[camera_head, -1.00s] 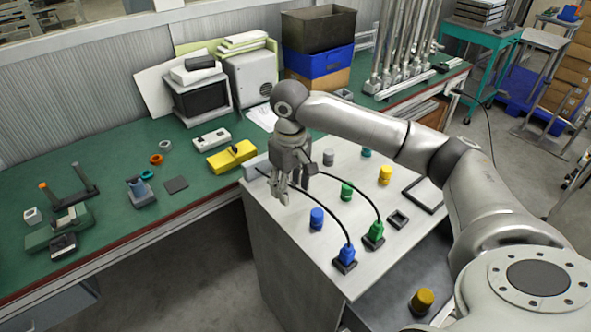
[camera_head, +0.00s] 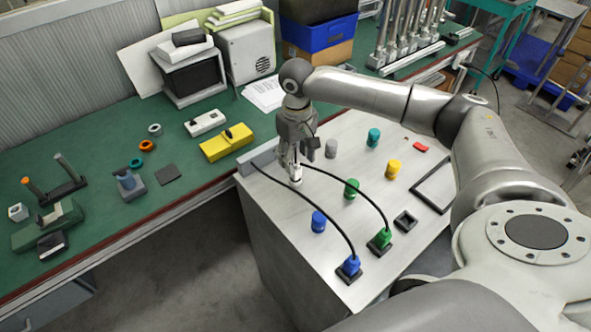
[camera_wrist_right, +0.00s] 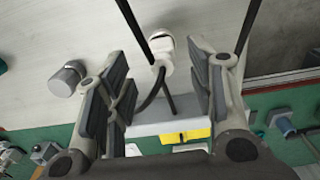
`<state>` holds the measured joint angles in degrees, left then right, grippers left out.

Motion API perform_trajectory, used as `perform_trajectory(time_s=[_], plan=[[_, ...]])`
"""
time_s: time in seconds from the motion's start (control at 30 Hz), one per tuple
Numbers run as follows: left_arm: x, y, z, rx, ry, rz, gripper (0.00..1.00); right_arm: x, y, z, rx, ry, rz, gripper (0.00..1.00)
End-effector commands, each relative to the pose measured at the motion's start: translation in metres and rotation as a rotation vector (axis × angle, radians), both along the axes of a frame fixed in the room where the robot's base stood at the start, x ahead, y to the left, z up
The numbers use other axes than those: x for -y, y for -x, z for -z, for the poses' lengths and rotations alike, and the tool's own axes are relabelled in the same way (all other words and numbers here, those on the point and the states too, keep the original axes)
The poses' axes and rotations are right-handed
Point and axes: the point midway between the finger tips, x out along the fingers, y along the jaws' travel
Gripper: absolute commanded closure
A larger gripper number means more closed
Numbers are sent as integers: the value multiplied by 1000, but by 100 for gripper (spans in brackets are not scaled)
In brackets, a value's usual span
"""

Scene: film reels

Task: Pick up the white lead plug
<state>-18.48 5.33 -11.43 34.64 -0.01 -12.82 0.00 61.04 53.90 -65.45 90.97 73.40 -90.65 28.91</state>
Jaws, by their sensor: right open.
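The white lead plug (camera_wrist_right: 161,45) shows in the right wrist view between the spread fingers, near their tips, with a black cable running from it. In the head view the white plug (camera_head: 296,175) stands near the left edge of the pale worktop, just under the fingertips. My right gripper (camera_head: 292,165) is open around or just above it; whether the fingers touch it I cannot tell. The gripper (camera_wrist_right: 160,75) is also seen open in the wrist view. My left gripper is out of view.
Blue (camera_head: 349,267) and green (camera_head: 381,239) plugs with arching black cables stand to the front right. Loose blue (camera_head: 318,222), green (camera_head: 351,188), grey (camera_head: 331,148), teal (camera_head: 374,137) and yellow (camera_head: 393,169) pieces share the worktop. A grey block (camera_head: 258,162) lies close left.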

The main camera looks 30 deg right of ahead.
Motion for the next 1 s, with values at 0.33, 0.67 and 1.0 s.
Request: perform_trajectory(time_s=[0.33,0.67,1.0], plan=[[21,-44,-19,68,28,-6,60,-2,-1,40,-2,1,-1,50],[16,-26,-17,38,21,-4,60,-2,-1,41,-1,1,-1,65],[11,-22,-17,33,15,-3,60,-2,-2,40,-1,0,-1,99]])
